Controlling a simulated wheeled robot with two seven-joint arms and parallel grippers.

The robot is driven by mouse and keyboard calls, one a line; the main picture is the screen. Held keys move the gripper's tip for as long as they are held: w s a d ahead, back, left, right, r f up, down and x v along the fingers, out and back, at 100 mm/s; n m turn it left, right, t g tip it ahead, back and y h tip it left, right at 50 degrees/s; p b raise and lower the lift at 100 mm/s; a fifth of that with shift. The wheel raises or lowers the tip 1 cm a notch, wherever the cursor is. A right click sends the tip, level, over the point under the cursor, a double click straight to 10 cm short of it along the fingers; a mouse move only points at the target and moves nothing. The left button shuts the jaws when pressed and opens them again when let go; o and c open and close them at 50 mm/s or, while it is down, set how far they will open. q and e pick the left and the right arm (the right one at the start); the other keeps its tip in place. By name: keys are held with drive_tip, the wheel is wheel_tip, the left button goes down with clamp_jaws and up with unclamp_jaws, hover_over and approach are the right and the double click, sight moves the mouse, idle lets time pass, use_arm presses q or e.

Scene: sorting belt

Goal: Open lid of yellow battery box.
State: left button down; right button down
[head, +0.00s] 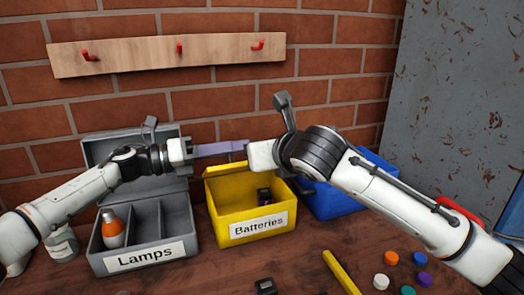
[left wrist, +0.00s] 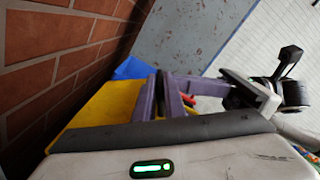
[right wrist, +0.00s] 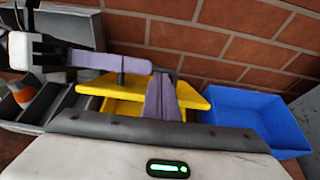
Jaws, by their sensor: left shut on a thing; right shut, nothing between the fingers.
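The yellow battery box (head: 222,212), labelled "Batteries", stands mid-table with its interior visible and a dark battery (head: 264,195) inside. Its yellow lid (right wrist: 203,95) is raised and tilted at the back of the box. My left gripper (head: 240,147) is shut with its purple fingers at the lid's dark knob (right wrist: 121,66), above the box. In the left wrist view the fingers (left wrist: 165,97) cross in front of the yellow lid (left wrist: 95,108). My right gripper (right wrist: 168,82) is shut and empty, in front of the lid. In the head view its fingers are largely hidden.
A grey "Lamps" box (head: 186,236) with its lid up and an orange lamp (head: 112,228) stands left. A blue box (head: 325,205) stands right. A yellow bar (head: 341,272), coloured discs (head: 391,258) and a dark battery (head: 265,286) lie in front. A brick wall (head: 335,60) is behind.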

use_arm(q)
drive_tip(key=shift+s+d+f, duration=0.2)
drive_tip(key=c, duration=1.9)
unclamp_jaws()
drive_tip(key=shift+a, duration=0.1)
drive_tip(key=shift+o, duration=0.3)
drive_tip(key=shift+w+r, duration=0.1)
drive_tip(key=shift+a, duration=0.1)
